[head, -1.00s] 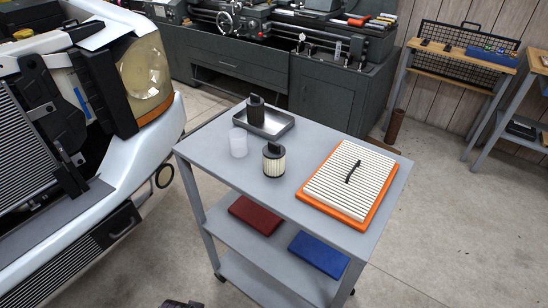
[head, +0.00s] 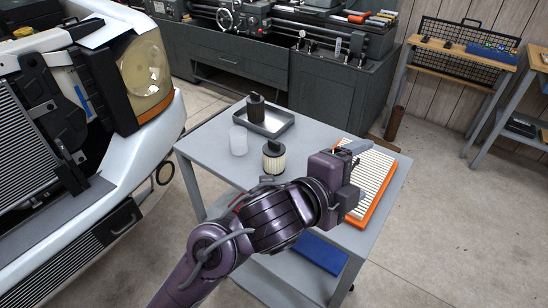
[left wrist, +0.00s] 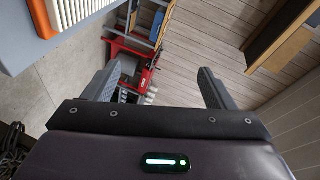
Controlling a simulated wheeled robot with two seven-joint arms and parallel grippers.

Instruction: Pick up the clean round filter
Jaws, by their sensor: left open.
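The clean round filter (head: 274,160) has pale pleats and a black cap and stands upright on the grey cart top (head: 215,160). A second round filter (head: 256,109), dark all over, stands in the metal tray (head: 272,124) behind it. My left gripper (head: 357,147) is over the right part of the cart, to the right of the clean filter and apart from it. In the left wrist view its two fingers (left wrist: 157,88) are spread with nothing between them. My right gripper is not in view.
A flat panel filter with an orange frame (head: 377,203) lies on the right of the cart, partly hidden by my left arm. A translucent cup (head: 238,141) stands left of the clean filter. A blue box (head: 318,254) is on the lower shelf. The pickup's front (head: 160,115) is at left.

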